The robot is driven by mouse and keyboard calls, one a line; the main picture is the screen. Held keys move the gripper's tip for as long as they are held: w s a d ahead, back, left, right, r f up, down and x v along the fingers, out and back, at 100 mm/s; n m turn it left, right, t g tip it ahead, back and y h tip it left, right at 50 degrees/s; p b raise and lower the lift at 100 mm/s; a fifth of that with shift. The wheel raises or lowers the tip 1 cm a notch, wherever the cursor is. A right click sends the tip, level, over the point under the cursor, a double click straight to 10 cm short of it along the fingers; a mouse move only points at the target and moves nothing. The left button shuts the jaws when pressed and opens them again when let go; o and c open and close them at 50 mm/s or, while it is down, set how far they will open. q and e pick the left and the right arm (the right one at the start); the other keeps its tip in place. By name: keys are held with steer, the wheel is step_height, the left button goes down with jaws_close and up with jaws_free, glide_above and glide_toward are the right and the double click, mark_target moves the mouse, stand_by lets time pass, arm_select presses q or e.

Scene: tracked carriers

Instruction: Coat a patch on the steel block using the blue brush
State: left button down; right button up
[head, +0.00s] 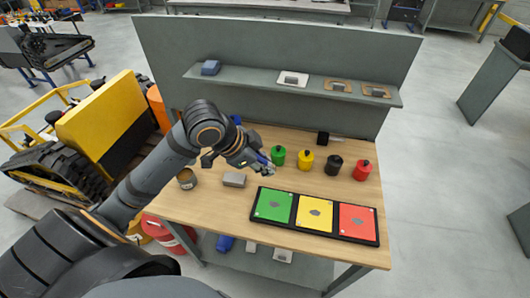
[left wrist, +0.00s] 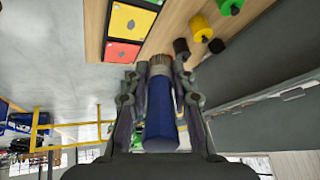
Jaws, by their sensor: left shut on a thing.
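My left gripper (head: 263,166) is shut on the blue brush and holds it above the table, near the green tray panel. In the left wrist view the brush's blue handle (left wrist: 160,115) lies between the fingers, with its tan bristles (left wrist: 160,62) pointing away from the palm. In the head view the brush is mostly hidden by the gripper. A grey block (head: 234,180), which looks like the steel block, lies on the wooden table left of the gripper, apart from it. An open tin (head: 187,179) stands further left. My right gripper is not in view.
A black tray (head: 378,242) holds green, yellow and red panels. Green (head: 278,155), yellow (head: 305,160), black (head: 334,164) and red (head: 362,170) pots stand behind it. A shelf (head: 250,82) with small blocks overhangs the back. The table's front left is clear.

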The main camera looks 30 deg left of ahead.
arm_select(q)
steer(key=w+a+f+m+g+y+b, duration=0.1)
steer(key=w+a+f+b, duration=0.5)
steer(key=a+f, duration=0.7)
steer(key=shift+w+a+f+m+g+y+b, duration=0.15)
steer(key=shift+w+f+m+g+y+b, duration=0.2)
steer(key=shift+w+f+m+y, duration=0.6)
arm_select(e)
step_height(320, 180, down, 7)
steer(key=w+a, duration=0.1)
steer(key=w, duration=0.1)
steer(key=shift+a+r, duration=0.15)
arm_select(q)
steer(key=shift+w+r+n+h, duration=0.15)
steer(key=shift+n+h, duration=0.1)
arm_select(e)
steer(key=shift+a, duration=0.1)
